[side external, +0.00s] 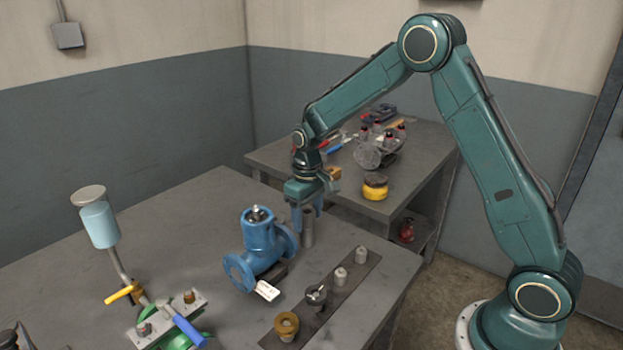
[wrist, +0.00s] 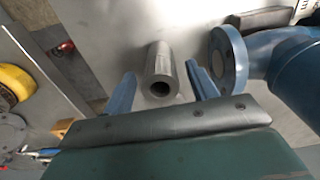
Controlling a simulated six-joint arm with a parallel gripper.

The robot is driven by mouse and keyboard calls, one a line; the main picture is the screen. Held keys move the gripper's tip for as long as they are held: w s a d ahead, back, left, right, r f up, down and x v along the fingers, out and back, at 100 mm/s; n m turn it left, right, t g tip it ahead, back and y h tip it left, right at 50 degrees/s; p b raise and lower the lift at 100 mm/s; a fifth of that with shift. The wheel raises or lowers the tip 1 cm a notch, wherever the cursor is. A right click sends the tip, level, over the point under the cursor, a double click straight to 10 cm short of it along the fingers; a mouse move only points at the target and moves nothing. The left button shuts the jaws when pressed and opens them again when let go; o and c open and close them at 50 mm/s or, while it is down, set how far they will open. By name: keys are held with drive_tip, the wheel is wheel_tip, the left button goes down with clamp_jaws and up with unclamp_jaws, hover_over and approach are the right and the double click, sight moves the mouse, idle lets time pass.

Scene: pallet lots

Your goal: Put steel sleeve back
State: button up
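The steel sleeve (side external: 308,230) is a plain grey tube standing upright on the grey table, just right of the blue valve body. In the wrist view the sleeve (wrist: 161,70) shows its dark bore toward the camera. My gripper (side external: 306,212) points down over the sleeve. Its two blue fingers are apart, one on each side of the sleeve, and the wrist view shows a gap on both sides between the fingertips (wrist: 160,72). How far down the sleeve the fingertips reach is hard to tell.
The flanged blue valve (side external: 259,242) stands close on the left, with a white tag. A dark strip (side external: 327,313) with several fittings lies toward the table's right edge. A clamp fixture (side external: 170,318) is at front left. A second table (side external: 415,160) behind holds tools and a yellow item (side external: 375,188).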

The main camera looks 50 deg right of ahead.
wheel_tip(320, 180, up, 12)
drive_tip(key=shift+r, duration=0.15)
idle(0.8)
drive_tip(key=shift+s, duration=0.1)
idle(0.4)
drive_tip(key=s+a+r+t, duration=0.3)
drive_tip(key=s+r, duration=0.6)
drive_tip(key=s, duration=0.5)
drive_tip(key=s+a+f+t, duration=0.1)
drive_tip(key=s+t, duration=0.1)
drive_tip(key=s, duration=1.3)
drive_tip(key=shift+a+t, duration=0.25)
drive_tip(key=shift+t, duration=0.05)
